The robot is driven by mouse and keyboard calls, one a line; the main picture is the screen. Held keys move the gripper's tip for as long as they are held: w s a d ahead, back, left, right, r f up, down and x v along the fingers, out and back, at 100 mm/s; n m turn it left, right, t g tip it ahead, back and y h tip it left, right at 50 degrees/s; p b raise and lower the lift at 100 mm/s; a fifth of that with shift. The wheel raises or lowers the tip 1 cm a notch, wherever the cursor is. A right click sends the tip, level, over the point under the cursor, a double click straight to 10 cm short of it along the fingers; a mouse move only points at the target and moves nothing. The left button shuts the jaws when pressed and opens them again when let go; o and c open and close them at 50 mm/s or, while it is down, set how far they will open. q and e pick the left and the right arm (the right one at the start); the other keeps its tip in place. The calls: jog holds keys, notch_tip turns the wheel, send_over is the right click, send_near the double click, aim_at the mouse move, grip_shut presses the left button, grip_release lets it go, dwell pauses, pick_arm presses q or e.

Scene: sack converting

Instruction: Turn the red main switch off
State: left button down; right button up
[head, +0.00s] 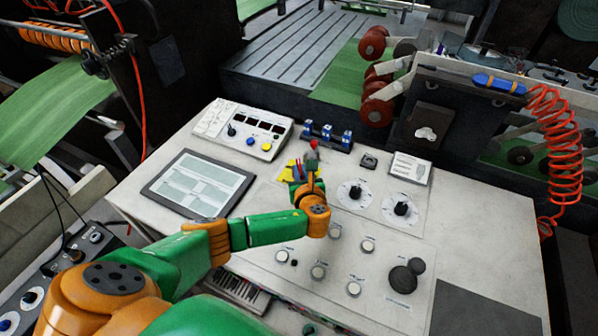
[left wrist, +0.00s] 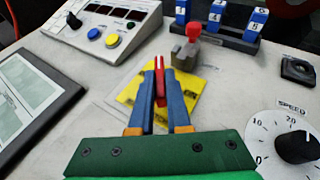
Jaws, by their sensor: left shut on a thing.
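The main switch is a red handle (left wrist: 159,82) over a yellow plate (left wrist: 186,100) on the sloped control panel. My left gripper (left wrist: 160,84) is over the plate with its two blue fingers shut on the red handle, one on each side. In the head view the yellow plate (head: 285,176) shows beside my left gripper (head: 303,172), and the handle is mostly hidden. My right gripper is not in view.
A grey block with a red knob (left wrist: 193,28) stands just behind the plate. Blue numbered counters (head: 328,136) are farther back. A button box (head: 243,128) and a screen (head: 198,183) lie left. Black dials (head: 356,192) are right. A coiled red hose (head: 560,150) hangs far right.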

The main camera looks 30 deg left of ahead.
pick_arm(q)
jog(key=shift+w+d+n+g+y+b, duration=0.15)
jog(key=shift+n+g+y+b, duration=0.2)
jog(key=shift+n+g+y, duration=0.35)
jog(key=shift+r+n+y, duration=0.1)
jog(key=shift+n+y, duration=0.3)
jog(key=shift+r, duration=0.1)
jog(key=c, duration=1)
grip_release()
jog(key=shift+o, duration=0.6)
jog(key=shift+w, duration=0.1)
jog(key=v, duration=0.7)
jog(key=shift+g, duration=0.3)
